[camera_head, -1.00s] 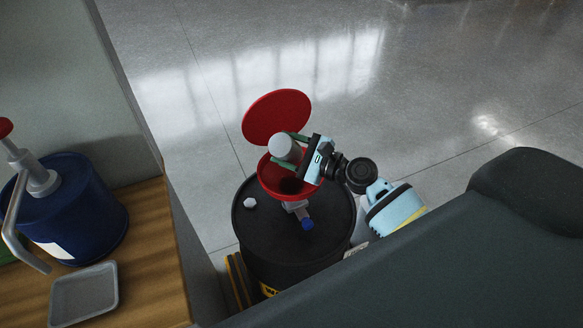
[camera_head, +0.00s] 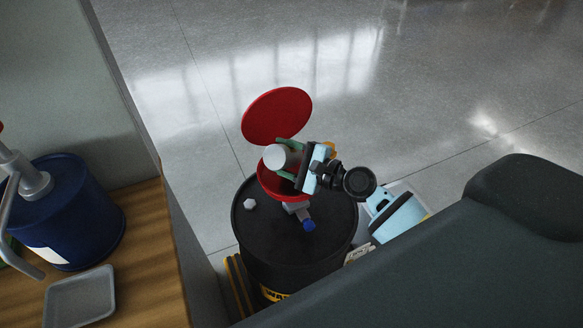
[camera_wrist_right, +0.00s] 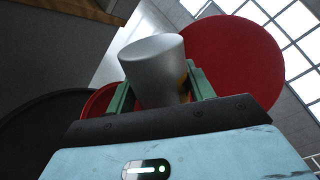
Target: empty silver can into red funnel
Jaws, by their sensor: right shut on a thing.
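The red funnel (camera_head: 268,186) sits on top of a black drum (camera_head: 262,238), with its round red lid (camera_head: 277,116) raised behind it. My right gripper (camera_head: 287,160) is shut on the silver can (camera_head: 275,157) and holds it above the funnel, tilted over toward the left. In the right wrist view the silver can (camera_wrist_right: 155,62) is between the green fingers, with the red lid (camera_wrist_right: 235,65) behind it. The inside of the can and most of the funnel bowl are hidden. My left gripper is not in view.
A blue fitting (camera_head: 308,225) and a white cap (camera_head: 249,204) are on the drum top. At the left, a wooden bench (camera_head: 145,240) holds a blue pump container (camera_head: 70,215) and a grey tray (camera_head: 80,297). The floor behind the drum is clear.

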